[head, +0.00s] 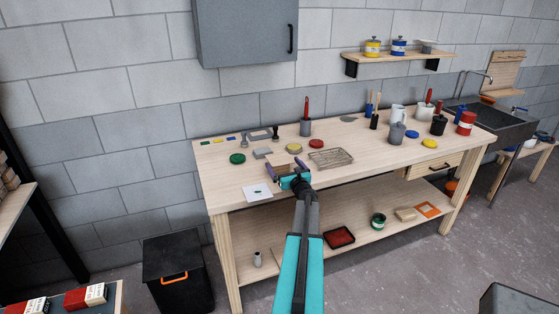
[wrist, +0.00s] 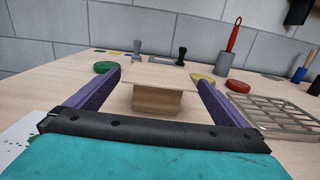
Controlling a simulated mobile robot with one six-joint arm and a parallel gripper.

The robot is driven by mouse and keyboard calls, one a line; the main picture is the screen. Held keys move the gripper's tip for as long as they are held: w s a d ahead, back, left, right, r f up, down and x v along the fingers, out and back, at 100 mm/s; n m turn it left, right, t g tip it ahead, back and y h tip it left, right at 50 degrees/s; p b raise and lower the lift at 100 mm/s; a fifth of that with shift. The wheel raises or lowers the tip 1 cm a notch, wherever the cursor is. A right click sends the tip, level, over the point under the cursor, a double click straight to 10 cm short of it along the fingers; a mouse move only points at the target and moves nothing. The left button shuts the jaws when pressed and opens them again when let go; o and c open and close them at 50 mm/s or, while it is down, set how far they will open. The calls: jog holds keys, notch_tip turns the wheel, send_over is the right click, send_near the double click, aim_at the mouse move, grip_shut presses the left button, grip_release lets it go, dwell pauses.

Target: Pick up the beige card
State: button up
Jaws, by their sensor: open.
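The beige card (wrist: 157,75) lies flat on top of a small wooden block (wrist: 157,101) on the workbench. In the wrist view its near edge overhangs the block's front face. My gripper (wrist: 158,80) is open, with its purple fingers on either side of the card and clear of it. Nothing is held. In the head view my gripper (head: 283,164) is over the bench's front left part, and the card (head: 281,169) shows only partly between the fingers.
A wire rack (head: 331,158) lies just right of my gripper. A white sheet with a green mark (head: 257,192) lies to the left. Green (head: 237,158), yellow (head: 294,148) and red (head: 316,143) round lids lie around. A grey pot with a red-handled tool (head: 305,127) stands behind.

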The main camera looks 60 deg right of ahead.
aim_at(284, 158)
jog(key=c, duration=0.9)
jog(key=shift+r, duration=0.2)
jog(key=shift+r+b, duration=0.5)
jog(key=shift+r, duration=0.2)
jog(key=s+a+r+b, duration=0.1)
jog(key=s, duration=0.4)
jog(key=s+a+r+b, duration=0.1)
jog(key=s+b, duration=0.1)
jog(key=s, duration=0.3)
jog(key=s+a+r+b, duration=0.1)
jog(key=s+b, duration=0.1)
jog(key=s, duration=0.3)
jog(key=shift+s+a+r, duration=0.1)
jog(key=shift+s+r, duration=0.05)
jog(key=shift+s, duration=0.2)
